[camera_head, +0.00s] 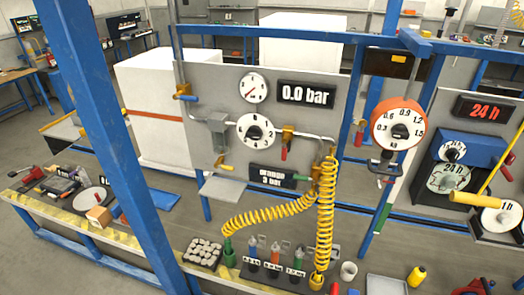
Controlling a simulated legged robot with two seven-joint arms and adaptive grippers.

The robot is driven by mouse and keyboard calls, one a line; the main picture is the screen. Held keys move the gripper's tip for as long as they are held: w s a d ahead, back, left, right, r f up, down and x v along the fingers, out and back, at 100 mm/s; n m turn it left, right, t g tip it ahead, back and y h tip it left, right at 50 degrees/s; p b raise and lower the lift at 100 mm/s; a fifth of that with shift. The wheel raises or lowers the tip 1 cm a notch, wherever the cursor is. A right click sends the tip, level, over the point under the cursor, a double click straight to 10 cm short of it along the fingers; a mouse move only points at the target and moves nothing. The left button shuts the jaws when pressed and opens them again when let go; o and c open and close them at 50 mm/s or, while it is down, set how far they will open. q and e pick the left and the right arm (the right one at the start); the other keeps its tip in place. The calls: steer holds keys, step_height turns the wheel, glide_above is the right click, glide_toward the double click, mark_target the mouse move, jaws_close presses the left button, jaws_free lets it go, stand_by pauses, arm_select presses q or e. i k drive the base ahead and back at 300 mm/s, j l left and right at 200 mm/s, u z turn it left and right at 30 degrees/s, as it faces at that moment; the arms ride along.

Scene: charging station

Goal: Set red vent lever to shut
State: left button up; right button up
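The grey pressure panel (318,120) stands in the middle of the head view. A red lever (284,153) hangs straight down below a brass valve (288,134) on the panel's right half, and looks like the vent lever. The digital display (305,94) reads 0.0 bar. A round regulator dial (256,131) and a small gauge (254,88) sit left of the levers. Neither of my grippers is recognisable in this view.
A blue post (105,130) crosses the left foreground. A hanging scale (398,123) is at right.

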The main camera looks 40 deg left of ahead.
mark_target(284, 153)
steer(key=u, duration=1.05)
